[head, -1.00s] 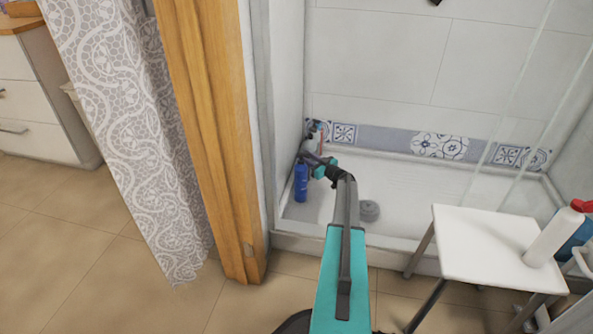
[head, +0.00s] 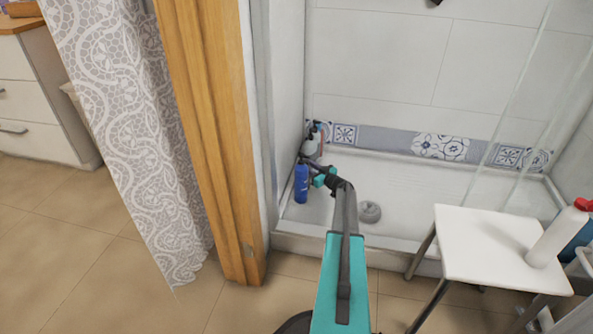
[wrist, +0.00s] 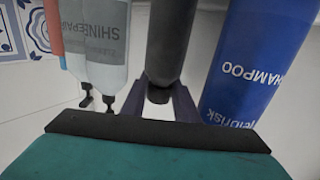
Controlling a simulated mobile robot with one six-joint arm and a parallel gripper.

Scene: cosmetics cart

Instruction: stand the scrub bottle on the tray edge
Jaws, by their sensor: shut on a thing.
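In the wrist view, my gripper (wrist: 162,98) is shut on a dark grey cylindrical bottle (wrist: 176,40), which I take as the scrub bottle; no label shows on it. The wrist view is upside down. In the head view my gripper (head: 312,168) is low in the back left corner of the white shower tray, close to the blue bottle. The held bottle cannot be made out there. The tray's front edge (head: 322,246) is a raised white rim, clear of bottles. I cannot tell whether the held bottle touches the tray floor.
A blue shampoo bottle (head: 301,184) stands just beside my gripper; it also shows in the wrist view (wrist: 250,62). Pale pump bottles (wrist: 100,42) are on the other side. A round grey drain (head: 370,212) lies in the open tray floor. A white stool (head: 490,245) stands at right.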

